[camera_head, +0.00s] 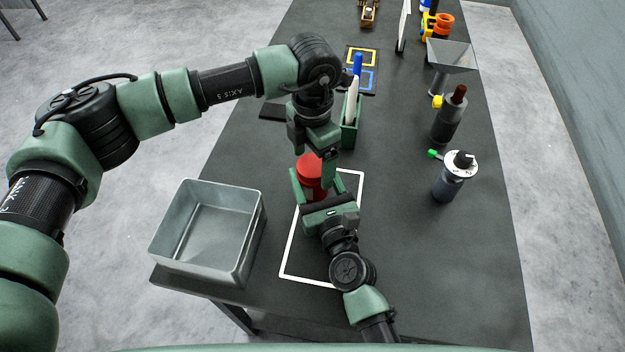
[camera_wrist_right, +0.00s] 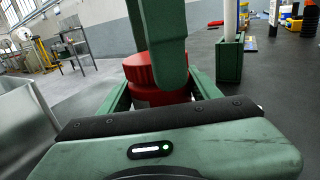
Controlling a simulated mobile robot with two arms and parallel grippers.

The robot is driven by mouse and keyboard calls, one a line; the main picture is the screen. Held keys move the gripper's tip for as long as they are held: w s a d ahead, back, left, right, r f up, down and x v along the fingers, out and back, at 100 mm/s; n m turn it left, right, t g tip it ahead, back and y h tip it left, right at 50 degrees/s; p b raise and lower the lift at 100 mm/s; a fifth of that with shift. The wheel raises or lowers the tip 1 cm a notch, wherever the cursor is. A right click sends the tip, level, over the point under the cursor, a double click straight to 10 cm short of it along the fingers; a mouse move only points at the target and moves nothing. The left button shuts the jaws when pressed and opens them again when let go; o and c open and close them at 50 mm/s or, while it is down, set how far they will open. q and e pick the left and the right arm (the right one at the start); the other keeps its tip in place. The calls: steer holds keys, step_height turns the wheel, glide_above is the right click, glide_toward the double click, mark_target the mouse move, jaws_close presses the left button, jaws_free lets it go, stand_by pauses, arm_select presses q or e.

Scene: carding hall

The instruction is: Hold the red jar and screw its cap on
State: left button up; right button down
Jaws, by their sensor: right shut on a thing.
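The red jar (camera_head: 307,191) stands upright at the far end of the white outlined area. A ribbed red cap (camera_head: 306,164) is on its top; it also shows in the right wrist view (camera_wrist_right: 142,70). Whether the cap is fully seated cannot be told. My right gripper (camera_head: 316,186) is shut on the jar, with one finger on each side of its body. My left gripper (camera_head: 327,178) comes down from above, and a finger overlaps the right side of the cap in both views.
A grey open bin (camera_head: 255,225) stands left of the jar. A green holder (camera_head: 349,134) with upright items is just behind it. Bare table lies between.

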mark_target(318, 188)
arm_select(q)
step_height(318, 188, up, 12)
stand_by(0.6)
arm_select(e)
steer(key=shift+c, duration=1.3)
jaws_free()
arm_select(q)
steer(key=shift+f+b, duration=0.8)
arm_select(e)
steer(key=shift+v, duration=3.9)
